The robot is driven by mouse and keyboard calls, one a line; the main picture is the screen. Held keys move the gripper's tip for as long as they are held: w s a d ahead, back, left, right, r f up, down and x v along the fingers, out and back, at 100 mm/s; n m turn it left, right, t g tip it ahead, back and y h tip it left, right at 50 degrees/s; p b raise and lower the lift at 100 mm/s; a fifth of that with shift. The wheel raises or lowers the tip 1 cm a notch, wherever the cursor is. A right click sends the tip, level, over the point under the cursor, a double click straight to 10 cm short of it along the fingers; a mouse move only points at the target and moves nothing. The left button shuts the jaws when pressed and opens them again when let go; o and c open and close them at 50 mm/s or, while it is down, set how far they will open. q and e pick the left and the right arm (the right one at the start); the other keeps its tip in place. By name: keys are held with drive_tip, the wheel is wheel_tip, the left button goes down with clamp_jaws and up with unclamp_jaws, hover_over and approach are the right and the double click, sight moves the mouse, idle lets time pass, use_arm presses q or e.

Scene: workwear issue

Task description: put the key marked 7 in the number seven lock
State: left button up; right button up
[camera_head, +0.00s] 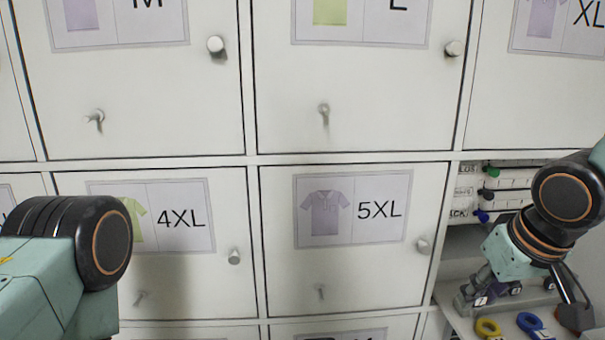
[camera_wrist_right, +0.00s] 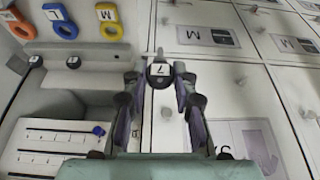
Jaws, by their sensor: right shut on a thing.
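The key marked 7 (camera_wrist_right: 159,70) has a dark round head with a white label, and its pale shaft points up in the right wrist view. My right gripper (camera_wrist_right: 160,85) is shut on its head. In the head view this gripper (camera_head: 490,290) is at the lower right, in front of an open compartment beside the 5XL door; I cannot make out the key clearly there. My left arm comes in from the left in the head view, but its gripper is out of sight. I cannot read a number seven on any lock.
White locker doors with knobs fill the view, including the 4XL door (camera_head: 190,275) and the 5XL door (camera_head: 350,270). The open compartment (camera_head: 465,240) has pegs with coloured ends at the back. A yellow ring tag (camera_head: 488,327) and a blue one (camera_head: 530,322) lie at its front.

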drive_tip(key=shift+w+a+f+b, duration=0.1)
drive_tip(key=shift+w+f+b, duration=0.2)
drive_tip(key=shift+w+b, duration=0.25)
drive_tip(key=w+a+f+b, duration=0.2)
drive_tip(key=f+b, duration=0.5)
drive_tip(key=b, duration=0.1)
drive_tip(key=w+a+f+m+b, duration=0.1)
drive_tip(key=w+a+f+b, duration=0.1)
drive_tip(key=f+b, duration=0.5)
drive_tip(key=w+a+f+b, duration=0.3)
drive_tip(key=a+f+b, duration=0.1)
drive_tip(key=f+b, duration=0.4)
drive_tip(key=shift+f+h+b, duration=0.3)
drive_tip(key=shift+f+b, duration=0.05)
drive_tip(key=shift+f, duration=0.3)
drive_tip(key=shift+s, duration=0.1)
